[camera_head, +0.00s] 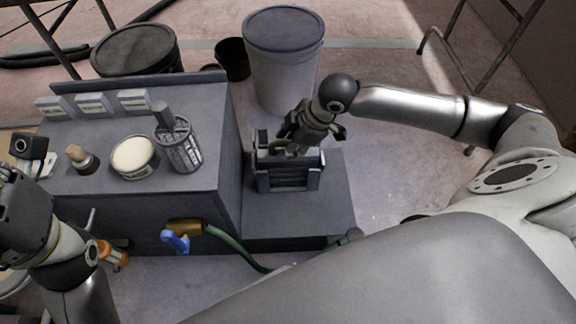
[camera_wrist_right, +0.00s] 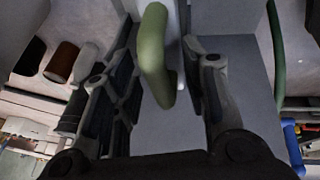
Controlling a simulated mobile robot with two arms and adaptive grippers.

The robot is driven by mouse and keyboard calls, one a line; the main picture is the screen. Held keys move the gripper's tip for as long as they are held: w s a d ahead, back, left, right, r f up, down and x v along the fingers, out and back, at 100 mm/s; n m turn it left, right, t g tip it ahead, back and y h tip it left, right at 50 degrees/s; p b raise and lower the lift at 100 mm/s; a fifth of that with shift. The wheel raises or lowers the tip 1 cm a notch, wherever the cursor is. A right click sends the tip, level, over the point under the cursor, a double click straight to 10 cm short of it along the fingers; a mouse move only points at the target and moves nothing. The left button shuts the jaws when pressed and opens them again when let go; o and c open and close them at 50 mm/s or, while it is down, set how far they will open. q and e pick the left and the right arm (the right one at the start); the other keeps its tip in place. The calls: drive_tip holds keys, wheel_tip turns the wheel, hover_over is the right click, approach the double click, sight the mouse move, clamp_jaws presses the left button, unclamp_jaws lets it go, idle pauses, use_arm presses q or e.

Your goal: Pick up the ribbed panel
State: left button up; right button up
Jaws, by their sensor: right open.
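The dark grey piece with horizontal ribs (camera_head: 289,178), which looks like the ribbed panel, stands upright on the low grey step. My right gripper (camera_head: 300,150) is open above and behind it, hiding part of its top. In the right wrist view, the open fingers of the right gripper (camera_wrist_right: 170,85) lie on either side of a green handle (camera_wrist_right: 152,55) on a pale upright part. I cannot tell whether the fingers touch it.
The taller grey bench (camera_head: 205,110) holds a cream-topped tin (camera_head: 134,156), a mesh cup (camera_head: 180,148), a brush (camera_head: 81,157) and several small boxes (camera_head: 92,105). Buckets (camera_head: 283,65) stand behind. A green hose (camera_head: 235,245) with a blue-handled fitting runs in front. The low step's right side (camera_head: 335,200) is clear.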

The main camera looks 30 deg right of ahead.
clamp_jaws()
drive_tip(key=shift+r, duration=0.1)
idle(0.3)
